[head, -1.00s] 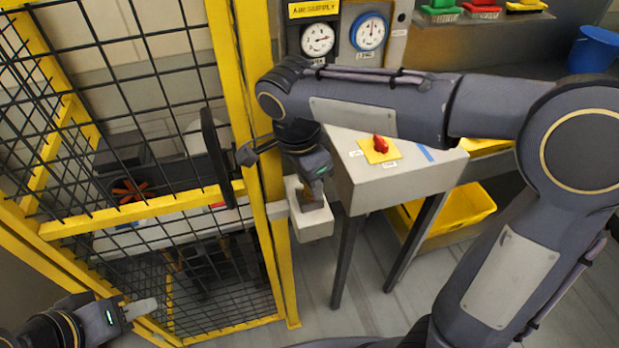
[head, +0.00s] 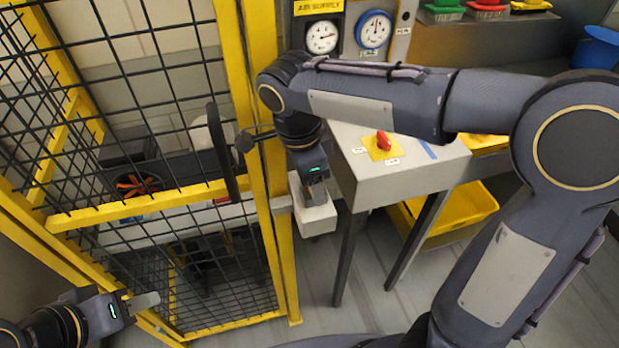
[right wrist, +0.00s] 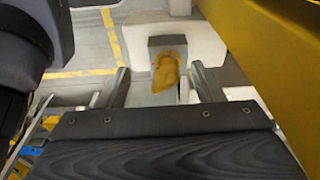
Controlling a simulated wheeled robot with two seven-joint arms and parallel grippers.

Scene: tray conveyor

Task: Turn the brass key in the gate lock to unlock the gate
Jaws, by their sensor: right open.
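The brass key (right wrist: 166,73) shows in the right wrist view, in front of the grey face of the gate lock (right wrist: 160,43). My right gripper (right wrist: 164,86) is open, with one finger on each side of the key and a gap to both. In the head view the pale lock box (head: 318,222) sits on the yellow gate post, with my right gripper (head: 317,194) right over it; the key is hidden there. My left gripper (head: 146,301) is low at the left, away from the lock; its finger gap does not show clearly.
The yellow-framed mesh gate (head: 150,208) fills the left, with a dark handle (head: 222,150) near the post. A yellow bin (head: 470,215) sits below. Gauges (head: 322,37) are behind.

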